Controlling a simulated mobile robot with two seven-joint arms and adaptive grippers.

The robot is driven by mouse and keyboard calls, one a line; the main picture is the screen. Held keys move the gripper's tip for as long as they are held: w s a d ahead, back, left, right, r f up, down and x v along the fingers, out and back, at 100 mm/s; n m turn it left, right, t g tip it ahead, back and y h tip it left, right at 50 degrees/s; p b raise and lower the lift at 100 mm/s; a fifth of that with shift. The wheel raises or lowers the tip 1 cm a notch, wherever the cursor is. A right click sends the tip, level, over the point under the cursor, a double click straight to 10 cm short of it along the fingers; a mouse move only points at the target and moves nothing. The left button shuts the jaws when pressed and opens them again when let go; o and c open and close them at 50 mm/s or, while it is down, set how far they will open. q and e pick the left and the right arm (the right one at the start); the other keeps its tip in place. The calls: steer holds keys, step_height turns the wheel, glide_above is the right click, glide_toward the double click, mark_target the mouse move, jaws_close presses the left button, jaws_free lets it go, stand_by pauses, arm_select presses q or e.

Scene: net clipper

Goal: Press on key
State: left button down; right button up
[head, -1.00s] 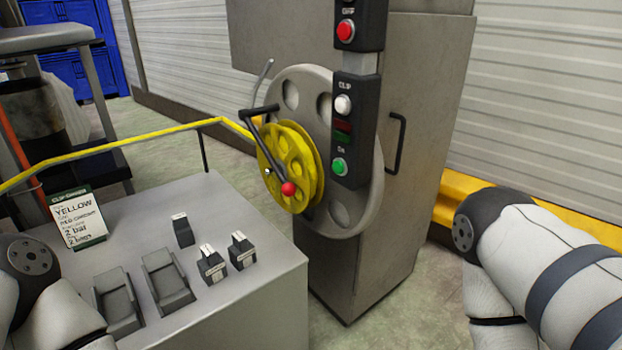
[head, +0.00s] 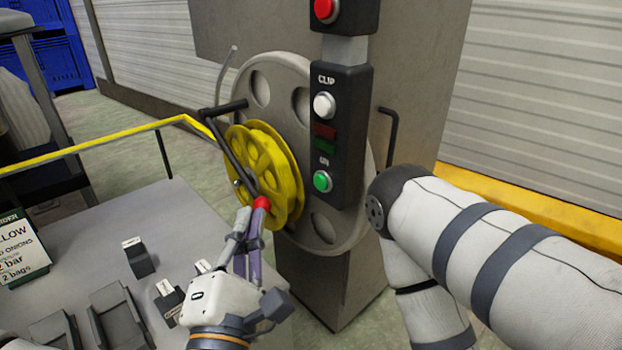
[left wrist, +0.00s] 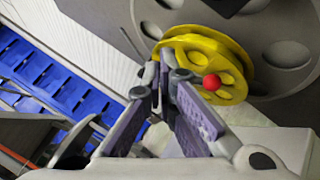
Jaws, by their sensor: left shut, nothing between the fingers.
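The green button (head: 322,181) labelled ON sits low on the dark control box (head: 353,115), which stands upright in front of the grey wheel in the head view. A white button (head: 323,104) labelled CLIP is above it, with a red and a green indicator between them. My left gripper (head: 251,206) is shut and empty, left of and below the green button and apart from it. Its tips overlap the crank's red knob in the picture; contact cannot be told. In the left wrist view the shut fingers (left wrist: 160,80) point toward the yellow reel. My right gripper is out of view.
The yellow reel (head: 285,171) with its crank and red knob (head: 262,202) is left of the control box. A red button (head: 326,10) is above. A grey table (head: 95,235) with labelled blocks and a sign (head: 17,246) is lower left.

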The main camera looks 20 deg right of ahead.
mark_target(321, 182)
arm_select(q)
steer(key=shift+s, duration=0.1)
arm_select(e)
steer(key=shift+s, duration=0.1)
arm_select(q)
steer(key=w+d+b, duration=0.2)
steer(key=w+d, duration=0.1)
steer(key=d, duration=0.5)
steer(key=shift+d, duration=0.15)
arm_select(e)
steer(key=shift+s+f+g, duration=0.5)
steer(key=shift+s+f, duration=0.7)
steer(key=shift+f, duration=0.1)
arm_select(q)
steer(key=shift+w+d, duration=0.15)
steer(key=shift+d, duration=0.25)
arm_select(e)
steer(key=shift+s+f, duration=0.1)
